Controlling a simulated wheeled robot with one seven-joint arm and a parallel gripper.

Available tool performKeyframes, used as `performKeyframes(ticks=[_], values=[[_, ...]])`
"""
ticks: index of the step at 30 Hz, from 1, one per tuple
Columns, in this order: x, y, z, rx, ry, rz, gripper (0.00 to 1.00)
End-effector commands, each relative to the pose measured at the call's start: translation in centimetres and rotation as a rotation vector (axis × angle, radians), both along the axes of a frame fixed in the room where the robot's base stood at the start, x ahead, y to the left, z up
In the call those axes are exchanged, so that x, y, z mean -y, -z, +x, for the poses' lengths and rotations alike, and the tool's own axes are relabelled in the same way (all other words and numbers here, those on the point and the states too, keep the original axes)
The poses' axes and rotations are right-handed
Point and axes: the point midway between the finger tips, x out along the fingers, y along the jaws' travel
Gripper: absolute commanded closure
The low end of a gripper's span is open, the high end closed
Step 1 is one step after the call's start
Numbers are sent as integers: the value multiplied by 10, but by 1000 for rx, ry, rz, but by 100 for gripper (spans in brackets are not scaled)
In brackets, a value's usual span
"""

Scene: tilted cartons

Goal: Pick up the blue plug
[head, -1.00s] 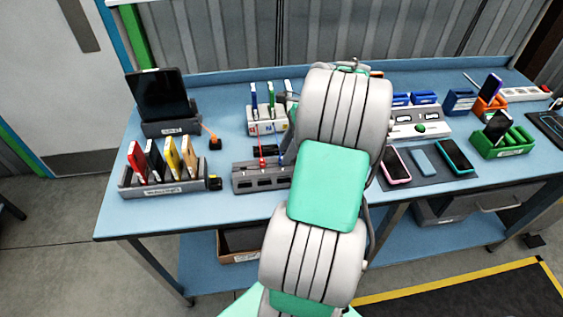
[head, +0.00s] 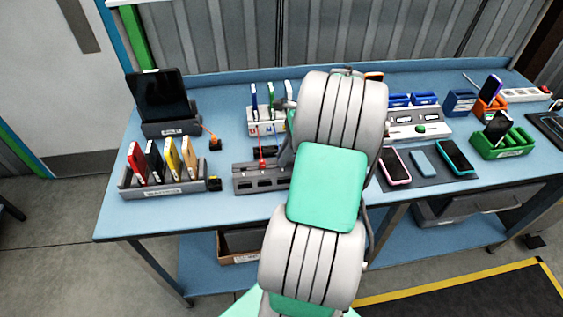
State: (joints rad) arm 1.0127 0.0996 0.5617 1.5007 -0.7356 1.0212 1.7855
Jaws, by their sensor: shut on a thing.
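My gripper (head: 286,154) is almost wholly hidden behind my arm; only a grey sliver shows at the arm's left edge, above the right part of the grey slotted block (head: 247,189). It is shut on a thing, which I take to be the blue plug. The blue plug itself is not visible now, hidden behind my arm. A red plug (head: 262,163) stands upright in the block, left of my gripper.
A rack of colored cases (head: 165,190) and a tablet stand (head: 172,129) are at left. A white holder (head: 265,128) stands behind the block. Phones on a dark mat (head: 428,181) and a green rack (head: 503,150) are at right. Bare blue tabletop lies in front of the block.

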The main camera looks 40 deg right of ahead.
Motion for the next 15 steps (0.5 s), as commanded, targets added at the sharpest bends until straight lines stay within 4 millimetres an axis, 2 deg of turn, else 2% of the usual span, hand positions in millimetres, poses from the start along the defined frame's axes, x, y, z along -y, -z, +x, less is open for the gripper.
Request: performKeyframes(ticks=[15], values=[[1, -4, 0, 2, 0, -1, 100]])
